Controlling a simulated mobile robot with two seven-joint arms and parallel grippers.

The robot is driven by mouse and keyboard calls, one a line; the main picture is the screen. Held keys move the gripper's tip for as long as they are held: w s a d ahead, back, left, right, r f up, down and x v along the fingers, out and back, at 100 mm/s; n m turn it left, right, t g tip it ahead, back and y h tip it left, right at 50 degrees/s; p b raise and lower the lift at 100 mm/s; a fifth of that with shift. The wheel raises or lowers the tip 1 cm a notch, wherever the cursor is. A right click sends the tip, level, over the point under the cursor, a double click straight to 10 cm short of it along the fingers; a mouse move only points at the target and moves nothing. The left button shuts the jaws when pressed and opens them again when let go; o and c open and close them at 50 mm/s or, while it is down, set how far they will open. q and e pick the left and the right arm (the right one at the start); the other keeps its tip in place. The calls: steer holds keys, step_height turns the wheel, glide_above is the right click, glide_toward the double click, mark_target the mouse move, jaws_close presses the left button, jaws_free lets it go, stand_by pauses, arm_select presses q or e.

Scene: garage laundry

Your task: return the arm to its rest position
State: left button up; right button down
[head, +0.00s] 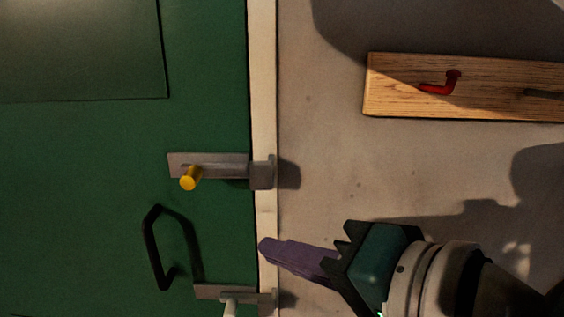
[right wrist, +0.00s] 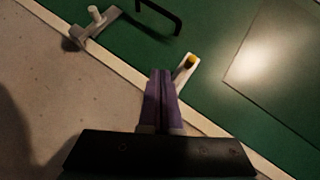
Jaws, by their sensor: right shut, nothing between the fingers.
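My right gripper (head: 268,250) comes in from the lower right in the head view. Its purple fingers are shut with nothing between them, and they point left toward the white door frame (head: 262,110). The fingers also show in the right wrist view (right wrist: 162,78), closed together. In the head view they appear between two door latches. My left gripper is not in view.
A green door (head: 90,200) fills the left. It has a black handle (head: 153,245), an upper latch (head: 220,163) with a yellow knob (head: 190,178), and a lower latch (head: 240,296) with a pale knob. A wooden board (head: 400,100) with a red hook (head: 440,84) is on the wall at upper right.

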steer(key=s+d+f+n+g+h, duration=0.3)
steer(key=s+d+f+h, duration=0.2)
steer(key=s+d, duration=0.45)
steer(key=s+d+f+n+g+h, duration=0.3)
steer(key=s+d+f+n+h, duration=0.1)
steer(key=s+d, duration=0.55)
arm_select(q)
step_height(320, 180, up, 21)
steer(key=p, duration=2)
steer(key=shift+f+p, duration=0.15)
steer(key=shift+p, duration=0.25)
arm_select(e)
step_height(320, 180, up, 20)
steer(key=shift+a+r, duration=0.15)
steer(key=shift+r, duration=0.1)
steer(key=shift+s, duration=0.1)
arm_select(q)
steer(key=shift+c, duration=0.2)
